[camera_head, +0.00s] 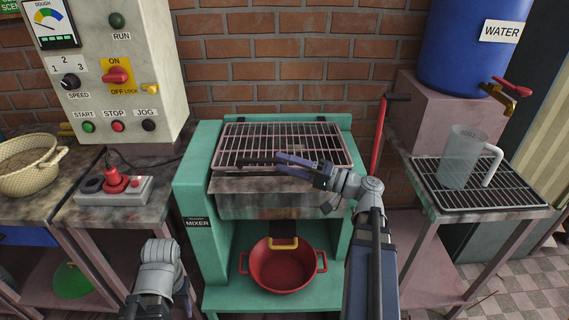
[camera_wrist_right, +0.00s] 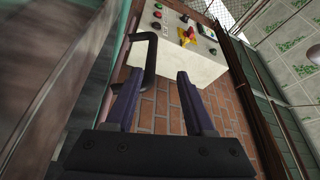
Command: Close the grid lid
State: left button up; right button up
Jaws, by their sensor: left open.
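My right gripper (camera_head: 281,163) reaches left along the lid's front edge.
A red pot (camera_head: 285,268) stands below the mixer's trough. A control box (camera_head: 105,75) and a small switch unit (camera_head: 115,190) are on the left. A clear jug (camera_head: 459,158) stands on a rack at right, under the blue water barrel (camera_head: 465,45). A red lever (camera_head: 378,140) rises right of the mixer.

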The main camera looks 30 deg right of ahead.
jog(key=shift+d, duration=0.1)
jog(key=b+v, duration=0.1)
jog(key=v, duration=0.7)
jog(key=shift+s+d+f+b, duration=0.25)
jog(key=shift+f+b, duration=0.05)
jog(key=shift+b, duration=0.05)
dwell(0.3)
dwell(0.6)
jog(key=w+a+f+n+g+h+p, duration=0.1)
jog(key=a+f+n+g+p, duration=0.15)
jog(key=a+g+p, duration=0.6)
jog(key=a+f+n+g+h+p, duration=0.2)
jog(key=a+f+g, duration=0.1)
jog(key=a, duration=1)
jog(key=s+a+r+n+g+h+p, duration=0.2)
jog(key=s+a+n+g+h+p, duration=0.1)
jog(key=s+a+n+h+p, duration=0.2)
jog(key=s+a+h+p, duration=0.2)
jog(key=a+h+p, duration=0.2)
jog(key=h+p, duration=0.1)
jog(key=shift+a+h+p, duration=0.2)
jog(key=shift+h+p, duration=0.1)
jog(key=shift+h, duration=0.5)
